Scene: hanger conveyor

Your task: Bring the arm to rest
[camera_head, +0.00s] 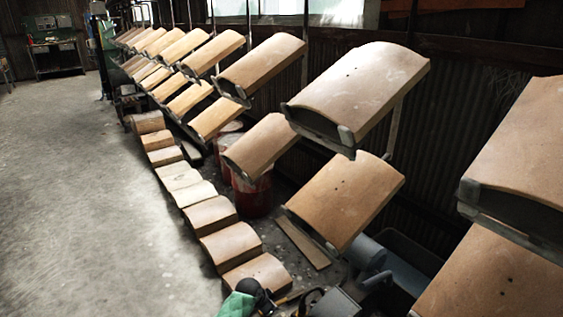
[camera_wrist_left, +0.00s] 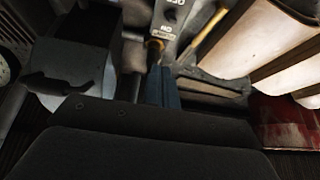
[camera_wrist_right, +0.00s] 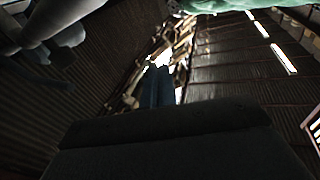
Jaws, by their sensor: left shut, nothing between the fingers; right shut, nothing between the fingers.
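My left gripper (camera_wrist_left: 162,75) shows in the left wrist view as two dark blue fingers held together, with nothing between them. A grey lettered part and a wooden strip lie beyond its tips. My right gripper (camera_wrist_right: 159,72) shows in the right wrist view with its blue fingers together and empty, pointing toward a bright gap amid cluttered shapes. I cannot make out either gripper in the head view.
A row of curved tan pieces (camera_head: 210,216) lies along the floor below the hangers. A red drum (camera_head: 253,197) stands behind. Green and black items (camera_head: 240,303) are at the bottom edge. More panels (camera_head: 520,140) hang close at right. The concrete floor (camera_head: 70,190) at left is clear.

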